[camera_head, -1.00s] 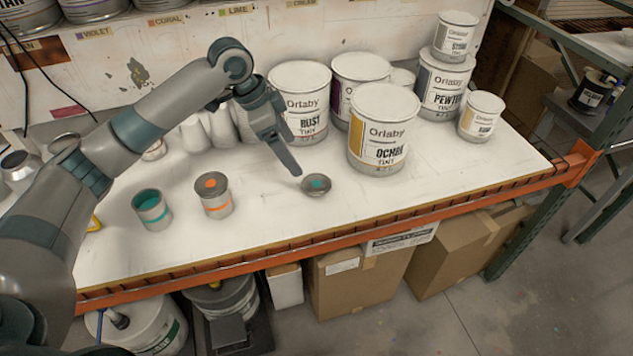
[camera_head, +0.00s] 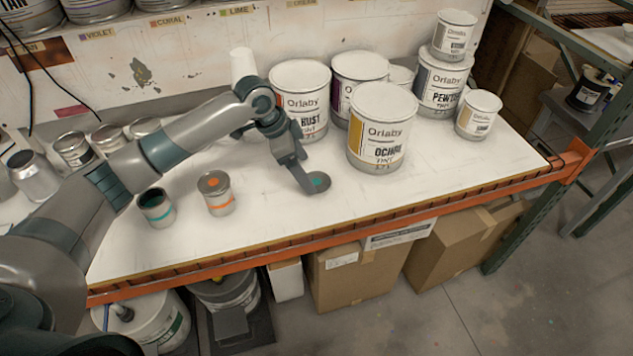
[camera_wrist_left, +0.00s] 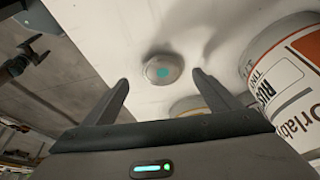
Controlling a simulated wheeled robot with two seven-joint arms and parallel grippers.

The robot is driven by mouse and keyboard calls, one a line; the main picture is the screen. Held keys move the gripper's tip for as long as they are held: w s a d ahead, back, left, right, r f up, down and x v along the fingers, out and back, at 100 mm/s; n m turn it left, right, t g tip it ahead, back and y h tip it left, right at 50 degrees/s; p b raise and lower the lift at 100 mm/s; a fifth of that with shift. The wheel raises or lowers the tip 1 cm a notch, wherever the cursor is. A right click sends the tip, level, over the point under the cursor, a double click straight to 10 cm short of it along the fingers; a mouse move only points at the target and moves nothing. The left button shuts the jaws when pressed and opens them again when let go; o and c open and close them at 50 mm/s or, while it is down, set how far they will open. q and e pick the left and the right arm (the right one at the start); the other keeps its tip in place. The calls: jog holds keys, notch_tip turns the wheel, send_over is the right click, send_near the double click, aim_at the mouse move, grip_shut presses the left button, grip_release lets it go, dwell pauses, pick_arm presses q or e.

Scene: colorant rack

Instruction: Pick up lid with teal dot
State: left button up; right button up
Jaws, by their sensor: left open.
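The lid with the teal dot (camera_head: 319,182) is a small grey disc lying on the white tabletop, in front of the ochre can. It also shows in the left wrist view (camera_wrist_left: 163,69), just beyond and between the fingertips. My left gripper (camera_head: 306,187) is open, with its fingers at the lid's left edge in the head view. In the left wrist view the open fingers (camera_wrist_left: 160,84) have nothing between them. Whether a finger touches the lid, I cannot tell. An open can with a teal band (camera_head: 156,208) stands to the left. My right gripper is not in view.
The ochre can (camera_head: 381,130) and rust can (camera_head: 303,90) stand close behind the lid. The table's orange front edge (camera_head: 400,228) is nearby.

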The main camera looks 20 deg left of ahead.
aim_at(315, 182)
pick_arm(q)
jog(key=shift+w+d+f+p, duration=0.3)
jog(key=shift+f+p, duration=0.2)
jog(key=shift+p, duration=0.1)
jog(key=p+x, duration=0.1)
jog(key=x, duration=0.2)
jog(key=shift+w+f, duration=0.1)
jog(key=shift+f, duration=0.2)
jog(key=shift+c, duration=0.5)
jog(key=c, duration=1)
